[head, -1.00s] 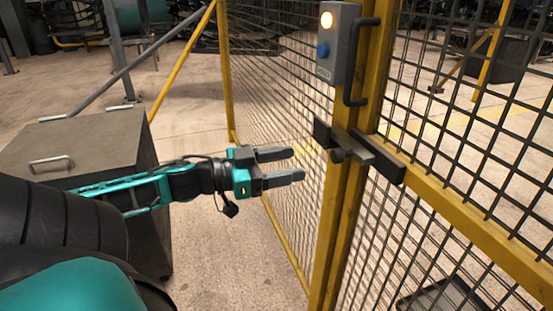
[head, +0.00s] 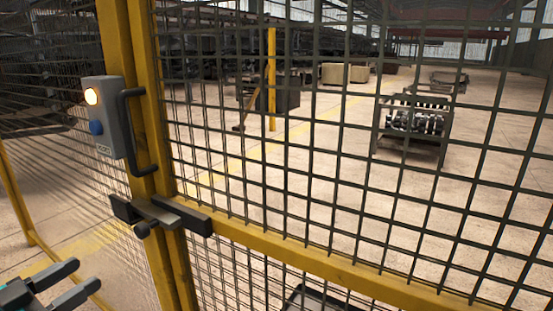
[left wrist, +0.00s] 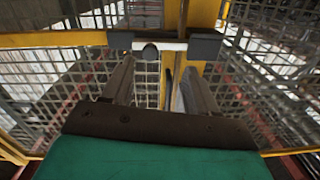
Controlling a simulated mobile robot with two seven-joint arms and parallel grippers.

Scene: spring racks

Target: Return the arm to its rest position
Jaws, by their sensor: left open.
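My left gripper (head: 75,282) is at the lower left corner of the head view, open and empty, with its two grey fingers apart. It also shows in the left wrist view (left wrist: 160,88), fingers pointing at the fence. The gate latch (head: 160,216), a dark bar with a round knob, sits on the yellow post up and right of the gripper. The latch also shows in the left wrist view (left wrist: 165,45), beyond the fingertips. The gripper looks apart from it. Most of my left arm is outside the head view. My right gripper is not in view.
A yellow-framed mesh gate (head: 330,262) fills the middle and right. Beyond the mesh stands a rack of metal parts (head: 415,125) on open floor.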

